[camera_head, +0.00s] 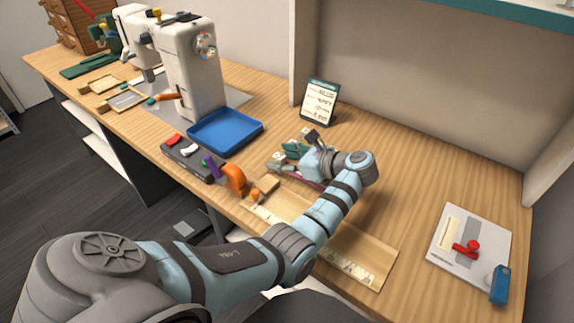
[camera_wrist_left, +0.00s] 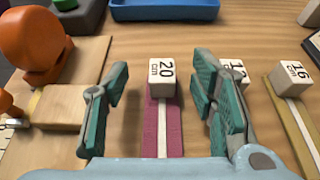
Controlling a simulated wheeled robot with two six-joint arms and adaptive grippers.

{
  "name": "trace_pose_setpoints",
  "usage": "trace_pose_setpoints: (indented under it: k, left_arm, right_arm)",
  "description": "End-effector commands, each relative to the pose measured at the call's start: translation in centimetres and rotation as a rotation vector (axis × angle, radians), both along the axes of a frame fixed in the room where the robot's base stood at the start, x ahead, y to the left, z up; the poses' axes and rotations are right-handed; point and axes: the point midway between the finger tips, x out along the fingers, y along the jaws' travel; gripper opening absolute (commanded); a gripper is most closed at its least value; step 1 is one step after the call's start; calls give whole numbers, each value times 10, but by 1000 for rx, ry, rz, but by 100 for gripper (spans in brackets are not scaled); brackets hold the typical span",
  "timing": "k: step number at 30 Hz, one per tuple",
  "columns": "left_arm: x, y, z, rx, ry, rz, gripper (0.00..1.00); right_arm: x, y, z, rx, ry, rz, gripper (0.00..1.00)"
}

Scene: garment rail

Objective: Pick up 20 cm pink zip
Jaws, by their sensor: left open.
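The pink zip (camera_wrist_left: 163,130) lies lengthwise on the wooden table in the left wrist view, with a pale block (camera_wrist_left: 162,77) marked "20 cm" at its far end. In the head view only a sliver of pink shows under my left gripper (camera_head: 283,158). In the left wrist view my left gripper (camera_wrist_left: 160,90) is open, with one green-padded finger on each side of the zip and its block. Neither finger visibly touches them. My wrist hides the zip's near end. My right gripper is in neither view.
A block marked "12" (camera_wrist_left: 233,71) is partly hidden behind the right finger. A block marked "16" (camera_wrist_left: 291,76) on an olive zip lies further right. An orange dispenser (camera_head: 234,180) stands close on the left.

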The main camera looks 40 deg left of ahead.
Motion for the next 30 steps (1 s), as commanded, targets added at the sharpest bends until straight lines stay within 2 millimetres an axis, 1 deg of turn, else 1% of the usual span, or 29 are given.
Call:
trace_pose_setpoints:
  k: [3,4,13,20,23,26,29,30]
  left_arm:
    - [1,-1,0,0,-1,-2,52]
    - [1,-1,0,0,-1,-2,48]
    - [1,-1,0,0,0,-1,0]
    - [0,-1,1,1,0,-1,0]
    - [1,-1,5,1,-1,-1,0]
    - [1,-1,16,1,-4,-1,0]
    - [1,-1,39,1,-6,0,0]
    - [1,-1,50,1,-7,0,0]
  right_arm:
    - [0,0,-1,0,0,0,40]
    - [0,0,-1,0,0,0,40]
    - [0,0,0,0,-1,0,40]
    - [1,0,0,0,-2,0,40]
    - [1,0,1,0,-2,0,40]
    - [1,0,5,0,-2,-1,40]
    - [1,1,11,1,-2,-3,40]
    - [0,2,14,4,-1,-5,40]
